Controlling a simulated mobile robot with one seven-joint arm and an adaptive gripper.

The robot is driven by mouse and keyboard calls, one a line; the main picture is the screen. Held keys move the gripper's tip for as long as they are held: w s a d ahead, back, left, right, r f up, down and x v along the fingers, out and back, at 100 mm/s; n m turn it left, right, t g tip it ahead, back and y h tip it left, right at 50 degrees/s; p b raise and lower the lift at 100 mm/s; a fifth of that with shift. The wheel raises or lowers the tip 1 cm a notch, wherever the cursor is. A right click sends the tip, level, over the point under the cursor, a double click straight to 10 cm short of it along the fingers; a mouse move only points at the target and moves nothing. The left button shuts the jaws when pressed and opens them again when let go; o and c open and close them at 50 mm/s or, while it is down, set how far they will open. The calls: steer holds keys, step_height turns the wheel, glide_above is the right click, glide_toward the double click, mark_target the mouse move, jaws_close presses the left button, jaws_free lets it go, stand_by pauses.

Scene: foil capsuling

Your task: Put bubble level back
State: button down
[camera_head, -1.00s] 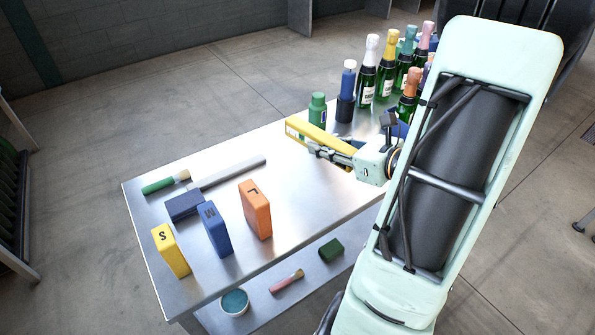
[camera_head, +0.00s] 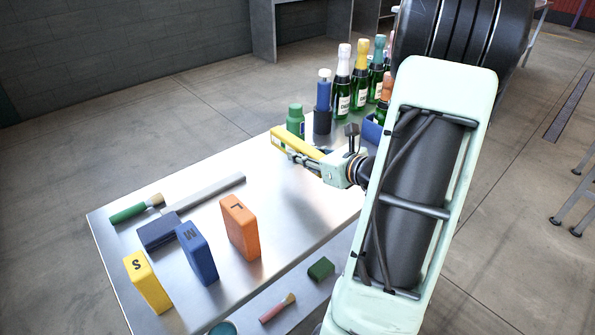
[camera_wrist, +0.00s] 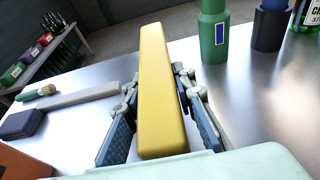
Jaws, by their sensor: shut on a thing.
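The bubble level is a long yellow bar (camera_head: 297,142). My gripper (camera_head: 311,160) is shut on it over the far right part of the metal table. In the wrist view the yellow bar (camera_wrist: 158,85) lies lengthwise between my two dark finger pads (camera_wrist: 155,130), pointing away from the camera. The bar's vial is not visible from here. I cannot tell whether its underside touches the table.
A green bottle (camera_head: 295,120), a blue tool in a dark holder (camera_head: 322,105) and several foil-topped bottles (camera_head: 360,80) stand beyond the bar. Yellow S (camera_head: 148,283), blue M (camera_head: 197,254) and orange L (camera_head: 240,228) blocks stand front left. A brush (camera_head: 136,209) and dark-blue-ended grey tool (camera_head: 205,192) lie behind them. Mid-table is clear.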

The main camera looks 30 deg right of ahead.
mark_target(298, 175)
steer(key=w+f, duration=0.3)
steer(key=shift+d+f+b, duration=0.35)
steer(key=shift+f, duration=0.05)
steer(key=shift+w+d+f+b, duration=0.15)
steer(key=shift+f+b, duration=0.1)
steer(key=shift+f, duration=0.65)
steer(key=shift+w+a+f+b, duration=0.1)
steer(key=shift+f+b, duration=0.1)
steer(key=shift+f, duration=0.65)
steer(key=shift+f, duration=0.15)
steer(key=c, duration=1.6)
jaws_free()
